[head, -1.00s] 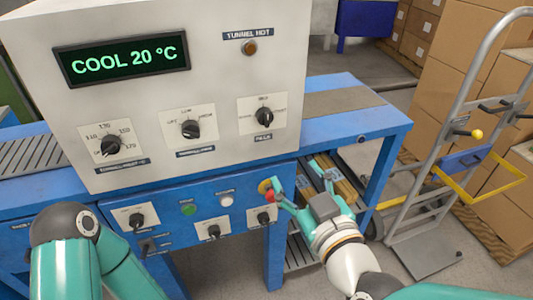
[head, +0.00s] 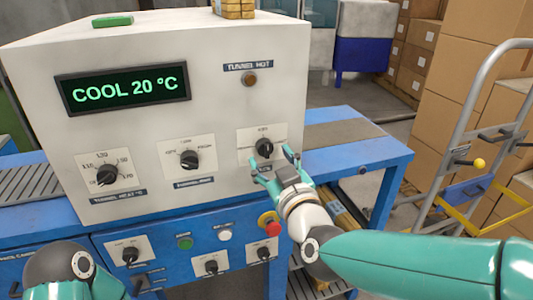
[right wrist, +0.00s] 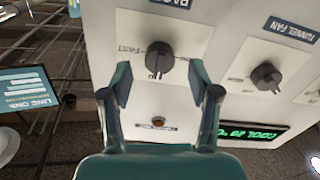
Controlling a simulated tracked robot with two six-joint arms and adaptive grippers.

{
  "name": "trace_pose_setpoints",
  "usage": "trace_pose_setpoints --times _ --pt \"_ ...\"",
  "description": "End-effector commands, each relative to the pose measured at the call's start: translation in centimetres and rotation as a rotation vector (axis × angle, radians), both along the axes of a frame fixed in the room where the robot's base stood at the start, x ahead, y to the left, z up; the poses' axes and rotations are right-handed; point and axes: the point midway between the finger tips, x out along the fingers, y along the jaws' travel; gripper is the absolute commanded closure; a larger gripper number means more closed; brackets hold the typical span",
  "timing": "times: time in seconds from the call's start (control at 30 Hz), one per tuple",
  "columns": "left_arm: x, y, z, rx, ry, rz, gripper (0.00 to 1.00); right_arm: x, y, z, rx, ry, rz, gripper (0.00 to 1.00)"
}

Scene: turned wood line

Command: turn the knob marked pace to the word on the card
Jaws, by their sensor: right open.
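The pace knob (head: 264,147) is a black dial on a white plate at the right of the machine's upper panel. It also shows upside down in the right wrist view (right wrist: 160,60), with "FAST" beside it and its PACE label partly cut off. Its pale line seems to point to the top word, too small to read. My right gripper (head: 271,163) is open just in front of the knob, fingers to either side, with no clear contact. Only my left arm shows at bottom left; its gripper is out of view. I cannot make out the card.
Other black knobs (head: 189,160) (head: 107,175) sit to the left. A red stop button (head: 272,229) and more controls are below. The display (head: 123,88) reads COOL 20 °C. A board headed LINE ONE (right wrist: 25,95) is upside down in the wrist view. A hand truck (head: 465,165) stands right.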

Motion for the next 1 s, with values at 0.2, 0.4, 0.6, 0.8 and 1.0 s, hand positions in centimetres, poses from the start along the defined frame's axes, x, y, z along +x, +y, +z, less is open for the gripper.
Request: trace_pose_setpoints --times 0.2,0.4,0.6,0.8,1.0 --pt "0.0 0.0 0.2 0.000 0.000 0.000 1.00 2.1 0.7 0.0 0.001 0.001 0.000 0.39" --pt "0.0 0.0 0.2 0.000 0.000 0.000 1.00 2.5 0.8 0.0 0.001 0.001 0.001 0.39" --pt "0.0 0.0 0.2 0.000 0.000 0.000 1.00 2.5 0.9 0.0 0.001 0.001 0.001 0.47" --pt "0.0 0.0 0.2 0.000 0.000 0.000 1.00 2.5 0.9 0.0 0.001 0.001 0.002 0.80" --pt "0.0 0.0 0.2 0.000 0.000 0.000 1.00 2.5 1.1 0.0 0.001 0.001 0.003 0.98"
